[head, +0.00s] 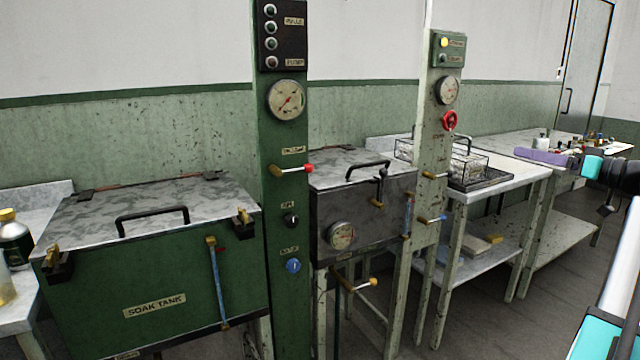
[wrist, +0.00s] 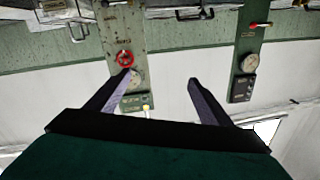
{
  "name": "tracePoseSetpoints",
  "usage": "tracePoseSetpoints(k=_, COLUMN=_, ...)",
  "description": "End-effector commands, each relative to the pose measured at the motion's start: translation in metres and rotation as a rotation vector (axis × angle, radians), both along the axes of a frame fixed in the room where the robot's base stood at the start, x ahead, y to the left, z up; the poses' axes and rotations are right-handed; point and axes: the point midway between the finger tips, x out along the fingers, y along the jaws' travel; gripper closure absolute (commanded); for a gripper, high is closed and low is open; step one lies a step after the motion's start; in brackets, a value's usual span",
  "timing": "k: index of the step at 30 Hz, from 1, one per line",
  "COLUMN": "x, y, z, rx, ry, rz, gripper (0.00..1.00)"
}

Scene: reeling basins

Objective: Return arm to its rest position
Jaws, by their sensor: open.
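My gripper (head: 520,154) is at the right of the head view. It is held up in the air and its purple-grey fingers point left. In the wrist view my gripper (wrist: 160,80) has its two fingers spread apart with nothing between them. It touches nothing that I can see. Part of my arm shows at the right edge of the head view.
A green soak tank (head: 160,305) with a shut lid stands at left. A green control post (head: 285,200) and a pale post (head: 432,170) flank a second lidded basin (head: 330,205). A wire basket (head: 440,158) sits on a bench at right.

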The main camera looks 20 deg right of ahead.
Motion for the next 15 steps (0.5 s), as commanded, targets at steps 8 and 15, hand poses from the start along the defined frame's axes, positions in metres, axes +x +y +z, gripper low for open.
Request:
tracePoseSetpoints(k=8, x=0.081, y=0.060, z=-0.057, rx=0.093, ry=0.056, rz=0.135, gripper=0.26)
tracePoseSetpoints(k=15, x=0.138, y=0.129, z=-0.129, rx=0.158, ry=0.148, rz=0.240, gripper=0.26)
